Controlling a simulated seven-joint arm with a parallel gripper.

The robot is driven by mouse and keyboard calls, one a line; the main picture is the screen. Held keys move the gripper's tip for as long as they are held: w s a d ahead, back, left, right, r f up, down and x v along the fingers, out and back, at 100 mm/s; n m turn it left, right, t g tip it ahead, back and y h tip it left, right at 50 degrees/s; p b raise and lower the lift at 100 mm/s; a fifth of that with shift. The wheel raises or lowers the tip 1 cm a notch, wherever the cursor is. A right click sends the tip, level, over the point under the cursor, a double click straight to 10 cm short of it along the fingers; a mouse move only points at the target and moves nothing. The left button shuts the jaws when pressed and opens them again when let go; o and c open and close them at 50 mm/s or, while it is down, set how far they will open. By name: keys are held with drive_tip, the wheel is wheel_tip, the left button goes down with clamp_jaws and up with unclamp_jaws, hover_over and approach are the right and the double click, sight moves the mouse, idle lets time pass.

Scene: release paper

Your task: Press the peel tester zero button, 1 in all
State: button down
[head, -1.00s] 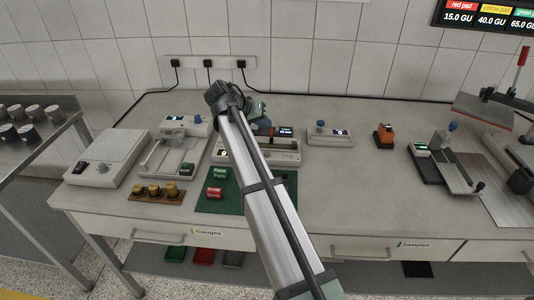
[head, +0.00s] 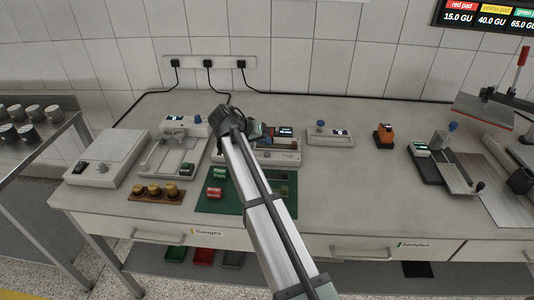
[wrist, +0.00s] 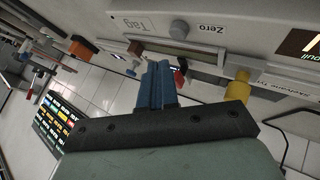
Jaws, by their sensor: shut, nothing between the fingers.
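The peel tester (head: 222,157) is a pale, low instrument at the back middle of the bench, partly hidden by my arm in the head view. In the wrist view its pale panel (wrist: 250,25) fills the top, with a "Zero" label (wrist: 203,28) and a "Tag" label (wrist: 130,25). The round grey zero button (wrist: 180,29) sits just left of the "Zero" label. My gripper (wrist: 158,70) is shut and empty, its blue fingers close together. In the wrist view the fingertips appear below the button, apart from it. In the head view my gripper (head: 268,132) is over the tester.
A yellow knob (wrist: 238,86) is near the fingers in the wrist view. A green mat (head: 228,204) with red and green pieces lies in front.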

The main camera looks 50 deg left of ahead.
sight(264, 154)
drive_tip(key=shift+f, duration=0.8)
drive_tip(key=shift+f, duration=0.1)
idle(1.5)
drive_tip(key=shift+f, duration=0.35)
drive_tip(key=shift+f, duration=0.5)
idle(0.9)
drive_tip(key=shift+r, duration=0.1)
idle(0.3)
drive_tip(key=shift+r, duration=0.85)
drive_tip(key=shift+r, duration=0.1)
drive_tip(key=shift+r, duration=2.4)
